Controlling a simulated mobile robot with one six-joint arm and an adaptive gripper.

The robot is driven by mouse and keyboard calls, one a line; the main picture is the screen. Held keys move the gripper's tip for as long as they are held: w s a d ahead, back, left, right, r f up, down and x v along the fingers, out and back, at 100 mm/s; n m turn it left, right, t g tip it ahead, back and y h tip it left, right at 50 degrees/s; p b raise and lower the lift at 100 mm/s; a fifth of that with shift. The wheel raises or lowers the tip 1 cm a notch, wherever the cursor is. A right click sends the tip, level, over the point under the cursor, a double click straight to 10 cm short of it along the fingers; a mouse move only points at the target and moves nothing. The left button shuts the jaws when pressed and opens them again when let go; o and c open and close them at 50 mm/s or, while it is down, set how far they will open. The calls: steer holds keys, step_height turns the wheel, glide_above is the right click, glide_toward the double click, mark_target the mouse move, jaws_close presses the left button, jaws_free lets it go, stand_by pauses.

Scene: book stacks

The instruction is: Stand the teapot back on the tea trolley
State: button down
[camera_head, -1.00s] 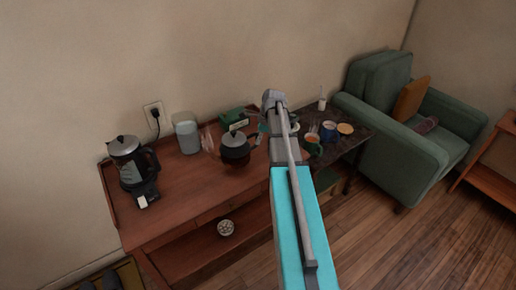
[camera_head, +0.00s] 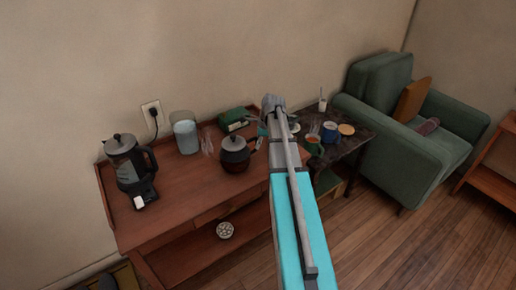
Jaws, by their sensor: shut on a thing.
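The dark, round teapot (camera_head: 235,157) with a grey lid is upright over the right part of a reddish-brown wooden trolley-like stand (camera_head: 190,198), which has a lower shelf. I cannot tell whether its base touches the top. My gripper (camera_head: 262,132) is at the teapot's right side, mostly hidden behind my arm, and shut on the teapot, seemingly at its handle. The exact grip is hidden.
An electric kettle (camera_head: 127,160) stands at the stand's left, with a pale canister (camera_head: 186,134) and green box (camera_head: 237,118) along the back. A dark side table (camera_head: 347,146) holds a green mug (camera_head: 314,146) and blue mug (camera_head: 329,131). A green armchair (camera_head: 415,140) stands right.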

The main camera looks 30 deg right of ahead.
steer(key=shift+f, duration=0.35)
steer(key=c, duration=0.6)
jaws_free()
steer(key=shift+r, duration=0.1)
steer(key=p+v, duration=1.1)
steer(key=v, duration=0.1)
stand_by(0.4)
stand_by(0.8)
